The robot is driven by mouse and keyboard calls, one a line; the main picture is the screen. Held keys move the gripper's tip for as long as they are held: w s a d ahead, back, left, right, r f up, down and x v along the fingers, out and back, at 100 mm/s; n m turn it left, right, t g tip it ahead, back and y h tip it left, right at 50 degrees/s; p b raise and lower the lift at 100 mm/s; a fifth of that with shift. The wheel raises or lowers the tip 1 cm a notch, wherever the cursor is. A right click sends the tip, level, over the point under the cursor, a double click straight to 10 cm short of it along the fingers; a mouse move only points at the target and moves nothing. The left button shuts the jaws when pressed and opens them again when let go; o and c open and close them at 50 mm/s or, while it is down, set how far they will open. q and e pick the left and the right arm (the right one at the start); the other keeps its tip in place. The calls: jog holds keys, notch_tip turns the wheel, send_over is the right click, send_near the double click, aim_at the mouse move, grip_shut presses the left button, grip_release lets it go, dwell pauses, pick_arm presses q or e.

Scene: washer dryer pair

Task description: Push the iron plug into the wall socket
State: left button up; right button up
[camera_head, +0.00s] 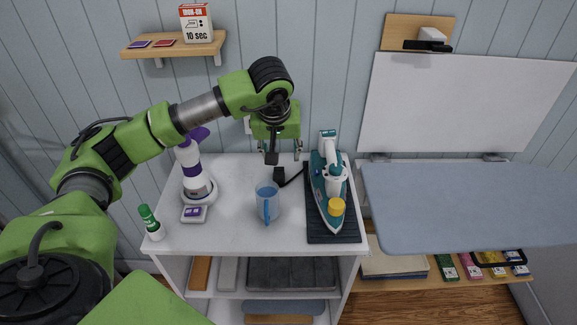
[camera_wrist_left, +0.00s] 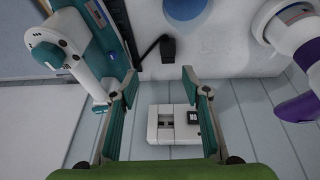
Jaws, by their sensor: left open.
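The iron plug (camera_head: 279,177) is black and lies on the white tabletop, left of the teal and white iron (camera_head: 322,190); its black cord runs to the right toward the iron. In the left wrist view the plug (camera_wrist_left: 168,48) lies just beyond the open fingers, and the iron (camera_wrist_left: 85,60) is at the left. The white wall socket (camera_wrist_left: 172,124) shows between the finger bases; in the head view it (camera_head: 247,125) is mostly hidden behind my gripper. My left gripper (camera_head: 283,152) is open and empty, pointing down above the back of the tabletop. My right gripper is not in view.
A blue mug (camera_head: 267,203) stands in front of the plug. The iron rests on a dark mat (camera_head: 317,232). A blue-grey ironing board (camera_head: 470,205) is at the right.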

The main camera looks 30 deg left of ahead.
pick_arm(q)
jog(key=a, duration=0.2)
jog(key=p, duration=0.2)
send_over(279, 172)
jog(key=s, duration=0.3)
jog(key=shift+y, duration=0.3)
jog(key=f, duration=0.4)
jog(key=d+f, duration=0.1)
jog(key=f, duration=0.1)
jog(key=shift+w+f, duration=0.25)
jog(key=shift+f, duration=0.1)
jog(key=shift+w+a+f, duration=0.1)
jog(key=shift+w+f, duration=0.05)
jog(key=shift+f, duration=0.1)
jog(key=p+x, duration=0.1)
jog(key=x, duration=0.1)
jog(key=p+x, duration=0.1)
jog(key=x, duration=0.1)
jog(key=shift+d, duration=0.25)
jog(key=shift+w+a+f, duration=0.1)
jog(key=shift+w+f, duration=0.1)
jog(key=shift+f, duration=0.3)
jog(key=c, duration=1.2)
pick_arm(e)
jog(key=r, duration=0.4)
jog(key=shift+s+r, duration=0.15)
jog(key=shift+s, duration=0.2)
